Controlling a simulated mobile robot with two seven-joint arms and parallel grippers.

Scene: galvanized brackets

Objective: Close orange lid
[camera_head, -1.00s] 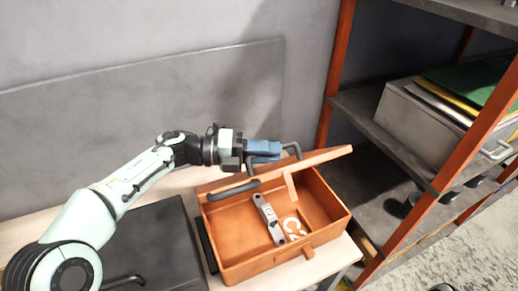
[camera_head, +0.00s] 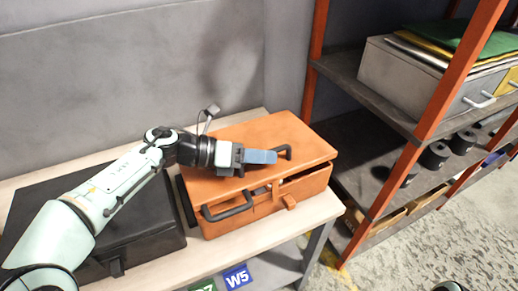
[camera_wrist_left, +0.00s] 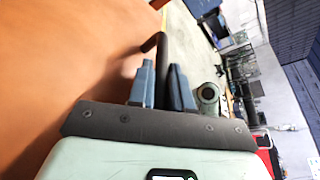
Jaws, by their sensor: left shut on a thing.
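The orange lid (camera_head: 285,132) lies over the orange box (camera_head: 316,187), tilted slightly, with a dark gap along part of the front edge. My left gripper (camera_head: 268,156) is above the lid, its blue fingers shut on the lid's black handle (camera_head: 287,152). In the left wrist view, my left gripper (camera_wrist_left: 163,84) has the dark handle (camera_wrist_left: 160,48) between its fingers, and the orange lid (camera_wrist_left: 60,70) fills the left side. The inside of the box is hidden.
A second black handle (camera_head: 229,209) is at the box's front. A black case (camera_head: 130,225) sits left of it on the pale bench (camera_head: 245,240). An orange-post shelf (camera_head: 400,165) stands on the right, holding a grey drawer box (camera_head: 410,80).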

